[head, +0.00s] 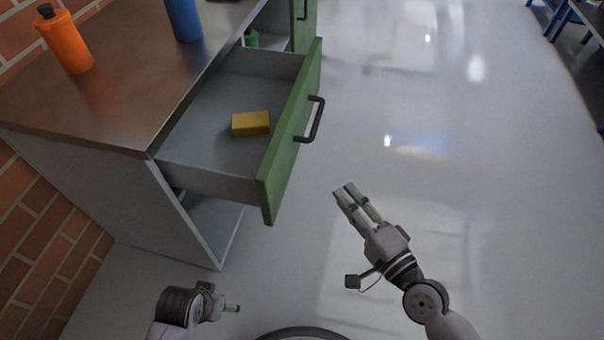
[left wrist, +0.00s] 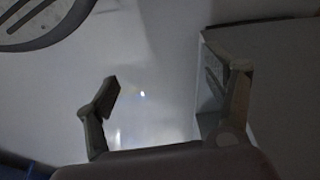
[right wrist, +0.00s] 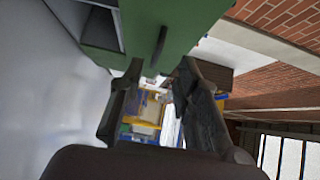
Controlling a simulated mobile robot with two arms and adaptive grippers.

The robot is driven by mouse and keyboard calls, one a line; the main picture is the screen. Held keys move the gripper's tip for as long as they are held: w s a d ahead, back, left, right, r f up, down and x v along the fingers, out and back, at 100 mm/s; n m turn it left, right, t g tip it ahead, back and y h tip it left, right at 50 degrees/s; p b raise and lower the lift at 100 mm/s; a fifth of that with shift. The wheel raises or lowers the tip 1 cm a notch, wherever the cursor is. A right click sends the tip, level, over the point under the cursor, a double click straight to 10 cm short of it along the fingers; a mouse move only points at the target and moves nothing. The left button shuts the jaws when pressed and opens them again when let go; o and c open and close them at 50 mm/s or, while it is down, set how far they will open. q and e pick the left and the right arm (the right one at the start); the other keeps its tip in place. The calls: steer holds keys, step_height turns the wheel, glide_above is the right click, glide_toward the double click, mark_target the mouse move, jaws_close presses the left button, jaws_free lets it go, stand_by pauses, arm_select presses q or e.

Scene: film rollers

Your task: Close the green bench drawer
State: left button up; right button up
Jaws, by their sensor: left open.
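The green bench drawer (head: 278,165) is pulled well out of the brown-topped bench, and its dark bar handle (head: 315,120) faces right. A yellow block (head: 250,123) lies inside it. My right gripper (head: 345,188) is in front of the drawer, below and right of the handle, apart from it. Its fingers are partly open and empty. In the right wrist view, a green front (right wrist: 185,22) with a dark handle (right wrist: 159,48) shows beyond the fingertips (right wrist: 160,75). My left gripper (head: 232,308) is low, left of centre; the left wrist view shows its fingers (left wrist: 175,75) open and empty.
The bench top (head: 120,85) carries an orange bottle (head: 65,42) and a blue cylinder (head: 184,18). Another green-fronted drawer (head: 304,25) stands out farther back, with a green item (head: 251,39) inside. A brick wall (head: 40,225) is at left.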

mark_target(289, 147)
steer(key=shift+a+r, duration=0.2)
steer(key=shift+r, duration=0.3)
steer(key=shift+c, duration=0.7)
steer(key=shift+w+a+r, duration=0.15)
steer(key=shift+w+r, duration=0.05)
steer(key=shift+c, duration=0.6)
steer(key=p+x, duration=0.1)
steer(key=x, duration=0.8)
steer(key=shift+w+a+r, duration=0.15)
steer(key=shift+w+a, duration=0.05)
steer(key=shift+w, duration=0.15)
jaws_close()
arm_select(q)
steer(key=shift+s+f+p, duration=0.15)
steer(key=shift+f+p, duration=0.05)
steer(key=shift+f, duration=1)
steer(key=shift+s+f+p, duration=0.15)
steer(key=shift+f, duration=1)
arm_select(e)
steer(key=shift+w+a, duration=0.15)
steer(key=shift+a, duration=0.75)
steer(key=shift+w+a, duration=0.15)
steer(key=shift+a, duration=0.75)
